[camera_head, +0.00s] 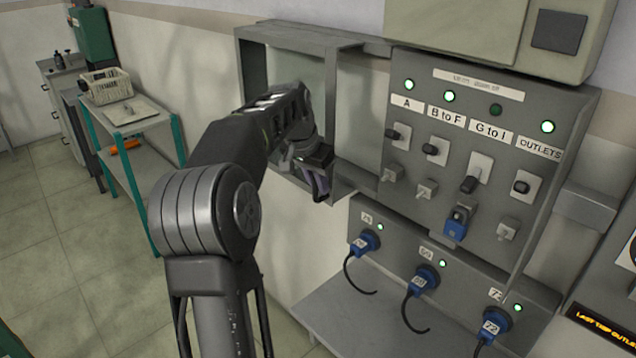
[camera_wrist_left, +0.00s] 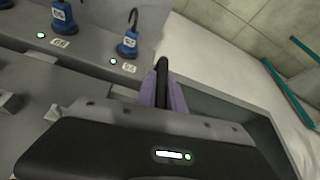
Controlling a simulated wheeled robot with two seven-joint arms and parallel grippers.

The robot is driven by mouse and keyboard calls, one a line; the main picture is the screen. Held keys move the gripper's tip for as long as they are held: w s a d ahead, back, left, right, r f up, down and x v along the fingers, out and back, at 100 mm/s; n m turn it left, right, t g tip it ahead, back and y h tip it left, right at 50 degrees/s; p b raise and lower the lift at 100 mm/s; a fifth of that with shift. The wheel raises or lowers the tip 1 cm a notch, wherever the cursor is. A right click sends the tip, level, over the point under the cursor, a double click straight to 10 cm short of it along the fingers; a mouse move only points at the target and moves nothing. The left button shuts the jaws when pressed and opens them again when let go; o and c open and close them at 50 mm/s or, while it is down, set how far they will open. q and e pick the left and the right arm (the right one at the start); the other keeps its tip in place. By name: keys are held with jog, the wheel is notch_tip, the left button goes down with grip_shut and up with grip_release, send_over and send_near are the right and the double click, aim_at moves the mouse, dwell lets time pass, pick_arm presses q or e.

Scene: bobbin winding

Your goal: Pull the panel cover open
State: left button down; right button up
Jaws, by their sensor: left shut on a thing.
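The panel cover appears to be the grey square frame (camera_head: 300,38) on the wall left of the switch panel. Its inside shows a pale surface, and it stands out from the wall. My left gripper (camera_head: 318,180) is at the frame's lower right side, partly hidden by its own wrist. In the left wrist view, the purple fingers (camera_wrist_left: 163,92) are shut around a thin black bar (camera_wrist_left: 163,68), apparently a handle. A grey frame edge (camera_wrist_left: 262,122) runs beside them. How the bar joins the cover is hidden. My right gripper is not in view.
The switch panel (camera_head: 465,82) with lit green lamps and switches is close on the right. Below it, blue plugs (camera_head: 420,280) with black cables stick out above a grey ledge (camera_head: 350,320). A green-legged shelf cart (camera_head: 125,125) stands at left, with open floor before it.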

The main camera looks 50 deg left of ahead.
pick_arm(q)
jog(key=shift+a, duration=0.3)
jog(key=c, duration=1.5)
grip_release()
jog(key=shift+d, duration=0.1)
jog(key=shift+o, duration=0.2)
jog(key=v, duration=0.7)
jog(key=shift+r+b, duration=0.4)
jog(key=shift+s, duration=0.15)
